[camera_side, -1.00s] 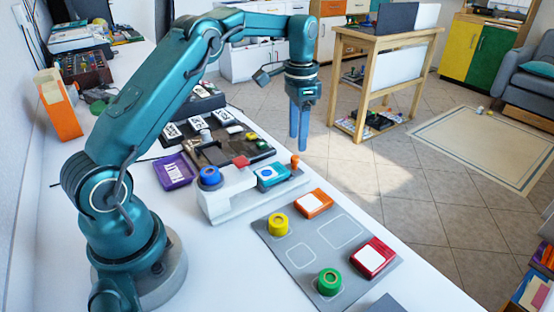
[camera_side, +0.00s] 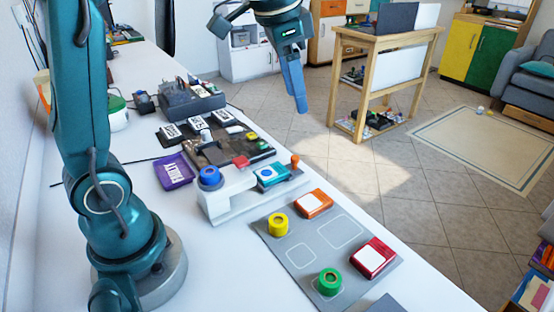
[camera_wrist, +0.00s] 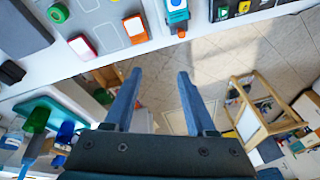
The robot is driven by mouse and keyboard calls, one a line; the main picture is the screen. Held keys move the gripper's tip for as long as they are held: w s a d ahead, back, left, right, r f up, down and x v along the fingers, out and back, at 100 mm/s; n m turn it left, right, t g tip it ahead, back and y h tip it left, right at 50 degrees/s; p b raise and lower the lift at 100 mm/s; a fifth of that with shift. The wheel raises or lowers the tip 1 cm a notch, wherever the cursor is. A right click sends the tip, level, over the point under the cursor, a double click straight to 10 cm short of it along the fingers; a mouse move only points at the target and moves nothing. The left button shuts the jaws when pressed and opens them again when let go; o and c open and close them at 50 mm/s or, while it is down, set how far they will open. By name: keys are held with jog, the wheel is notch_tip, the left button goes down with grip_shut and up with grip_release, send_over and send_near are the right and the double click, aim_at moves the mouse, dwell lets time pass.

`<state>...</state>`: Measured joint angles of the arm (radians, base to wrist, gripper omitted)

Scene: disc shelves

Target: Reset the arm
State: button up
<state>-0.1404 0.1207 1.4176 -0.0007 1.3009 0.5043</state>
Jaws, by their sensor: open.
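My gripper (camera_side: 298,88) is raised at the top middle of the side view, beyond the table's far edge and over the tiled floor. In the wrist view its two fingers (camera_wrist: 157,88) stand apart with nothing between them. On the grey mat (camera_side: 301,230) sit a yellow disc (camera_side: 278,225), a green disc (camera_side: 329,282), an orange block (camera_side: 314,204) and a red block (camera_side: 371,258). A blue disc (camera_side: 209,177) and a teal block (camera_side: 272,174) sit on the white shelf (camera_side: 246,200).
A purple tray (camera_side: 174,171) lies left of the white shelf. Behind it are a dark board with white cards (camera_side: 171,131) and a dark machine (camera_side: 190,101). A wooden stand (camera_side: 362,90) is on the floor to the right.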

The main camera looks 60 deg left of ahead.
jog(key=s+d+n+t, duration=0.1)
jog(key=s+d+t, duration=0.15)
jog(key=s, duration=0.65)
jog(key=s+d+f+n, duration=0.1)
jog(key=s+f+n, duration=0.2)
jog(key=s+f, duration=0.3)
jog(key=shift+d+f, duration=0.3)
jog(key=shift+d, duration=0.1)
dwell(0.4)
